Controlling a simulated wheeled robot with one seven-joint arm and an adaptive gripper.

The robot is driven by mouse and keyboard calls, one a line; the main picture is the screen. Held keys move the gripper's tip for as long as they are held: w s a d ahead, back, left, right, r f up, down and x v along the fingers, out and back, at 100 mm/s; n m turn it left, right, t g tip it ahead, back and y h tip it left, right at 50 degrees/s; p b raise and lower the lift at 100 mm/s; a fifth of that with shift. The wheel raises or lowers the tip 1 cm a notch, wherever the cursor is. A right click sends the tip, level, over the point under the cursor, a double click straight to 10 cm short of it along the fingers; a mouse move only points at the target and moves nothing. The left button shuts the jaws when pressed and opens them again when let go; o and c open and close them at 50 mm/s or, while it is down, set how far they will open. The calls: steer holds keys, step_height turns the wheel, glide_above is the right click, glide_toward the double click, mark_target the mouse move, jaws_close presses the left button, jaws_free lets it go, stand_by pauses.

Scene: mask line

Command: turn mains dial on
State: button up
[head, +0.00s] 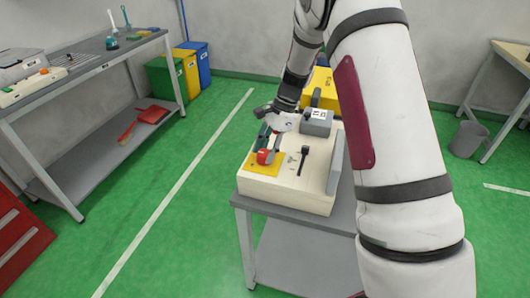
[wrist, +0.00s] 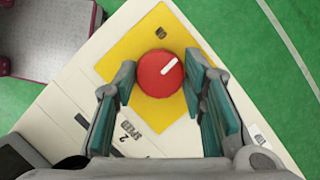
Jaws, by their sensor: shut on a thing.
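The mains dial is a round red knob (wrist: 159,73) with a white pointer mark, set on a yellow plate (wrist: 146,31). In the wrist view the mark points to the upper right. In the head view the red dial (head: 264,157) is on the near left part of a cream machine (head: 290,200). My gripper (wrist: 163,82) has its fingers on both sides of the dial and is shut on it. The teal right pad lies against the dial's right side; the left finger is at its left edge. In the head view my gripper (head: 267,143) reaches down over the dial.
A black lever (head: 303,155) and a grey box (head: 316,122) are on the machine, right of the dial. The machine stands on a grey table (head: 300,220). A workbench (head: 85,65) is at the left, with bins (head: 165,80) behind it. Green floor between is clear.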

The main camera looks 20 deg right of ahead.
steer(key=n+b, duration=0.1)
steer(key=n, duration=0.1)
steer(key=n+g+b, duration=0.1)
steer(key=n, duration=0.1)
steer(key=shift+w+f+n+g+h, duration=0.1)
steer(key=shift+w+n+g+h, duration=0.05)
steer(key=shift+n+g+h, duration=0.2)
steer(key=shift+n+g+h+b, duration=0.5)
steer(key=shift+n+b, duration=0.2)
steer(key=shift+n, duration=1.05)
steer(key=shift+a, duration=0.1)
steer(key=o, duration=1.1)
steer(key=v, duration=1.2)
steer(key=shift+a, duration=0.1)
